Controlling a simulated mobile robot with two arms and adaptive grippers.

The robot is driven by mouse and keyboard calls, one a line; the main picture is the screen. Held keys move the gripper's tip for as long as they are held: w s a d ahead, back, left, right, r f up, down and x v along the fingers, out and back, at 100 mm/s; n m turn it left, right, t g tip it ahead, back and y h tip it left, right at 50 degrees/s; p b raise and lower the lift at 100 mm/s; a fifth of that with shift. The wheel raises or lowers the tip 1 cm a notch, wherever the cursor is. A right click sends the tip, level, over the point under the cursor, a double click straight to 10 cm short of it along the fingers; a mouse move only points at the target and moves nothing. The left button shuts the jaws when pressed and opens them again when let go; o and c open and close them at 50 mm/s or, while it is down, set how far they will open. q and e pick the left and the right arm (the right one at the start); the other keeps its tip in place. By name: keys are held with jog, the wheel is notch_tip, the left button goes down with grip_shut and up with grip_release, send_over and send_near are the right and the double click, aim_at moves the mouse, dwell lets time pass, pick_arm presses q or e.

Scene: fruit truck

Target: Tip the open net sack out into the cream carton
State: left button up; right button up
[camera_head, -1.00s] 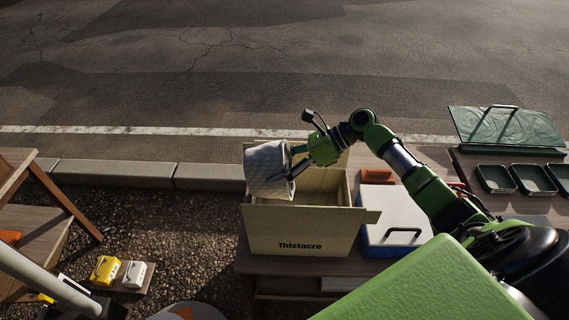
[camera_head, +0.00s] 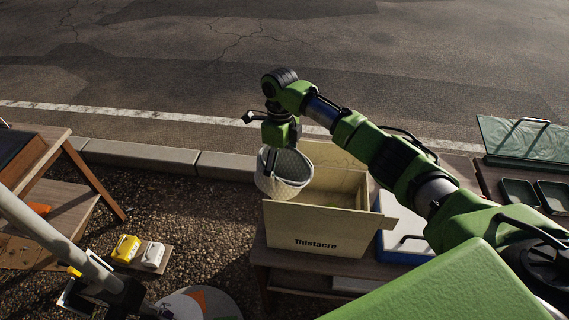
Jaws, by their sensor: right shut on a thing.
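The cream carton (camera_head: 318,243), marked "Thistacre", stands open on a wooden table, its back flap raised and a side flap folded out to the right. My right gripper (camera_head: 270,160) is shut on the pale net sack (camera_head: 283,189) from above. The sack hangs at the carton's left rear corner, above its left edge, partly outside it. Its mouth appears to face mostly up. The gripper hides part of the mouth, and I cannot tell what is inside the sack. The carton's floor is mostly hidden by its front wall.
A blue-and-white box (camera_head: 402,243) stands right of the carton. Dark green trays (camera_head: 520,194) and a green raised lid (camera_head: 520,140) lie farther right. Yellow and white objects (camera_head: 126,248) sit low at left. A kerb (camera_head: 140,153) runs behind.

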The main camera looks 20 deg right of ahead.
jog(key=shift+a+f+g+h, duration=0.15)
jog(key=shift+f+g+h, duration=0.35)
jog(key=shift+h, duration=0.2)
jog(key=shift+f+g+h+b, duration=0.3)
jog(key=shift+f+h+b, duration=0.25)
jog(key=shift+b, duration=0.35)
jog(key=shift+f+g+h+b, duration=0.3)
jog(key=shift+f+h+b, duration=0.15)
jog(key=shift+b, duration=0.45)
notch_tip(320, 180, up, 4)
jog(key=p, duration=0.3)
jog(key=shift+f+p, duration=0.25)
jog(key=shift+p, duration=0.15)
jog(key=shift+d+r, duration=0.2)
jog(key=shift+r, duration=0.3)
notch_tip(320, 180, up, 12)
jog(key=shift+f, duration=0.2)
